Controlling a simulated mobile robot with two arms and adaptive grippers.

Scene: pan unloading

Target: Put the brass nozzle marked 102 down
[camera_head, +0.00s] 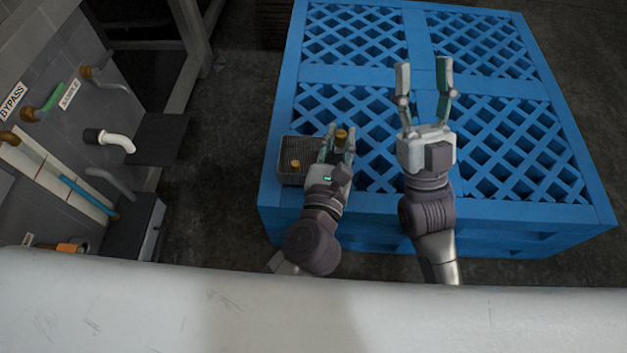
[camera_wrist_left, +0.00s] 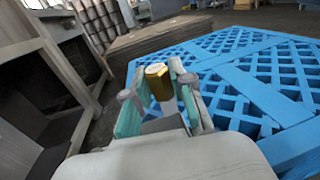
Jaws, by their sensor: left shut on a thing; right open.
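A brass nozzle (camera_head: 341,136) is between the fingers of my left gripper (camera_head: 338,144), which is shut on it. In the left wrist view the nozzle (camera_wrist_left: 158,81) stands roughly upright between the two fingertips, its flat top showing; I cannot make out a number on it. A grey mesh basket (camera_head: 288,176) sits on the near left corner of the blue pallet (camera_head: 350,75), just left of my left gripper. Another small brass piece (camera_head: 295,163) is in the basket. My right gripper (camera_head: 424,78) is open and empty above the pallet.
The slatted pallet top has wide free room around and beyond my right gripper. At the left stands a grey panel with pipes, a white spout (camera_head: 117,141), a green-handled valve (camera_head: 50,100) and labels. A pale surface (camera_head: 300,310) crosses the bottom of the head view.

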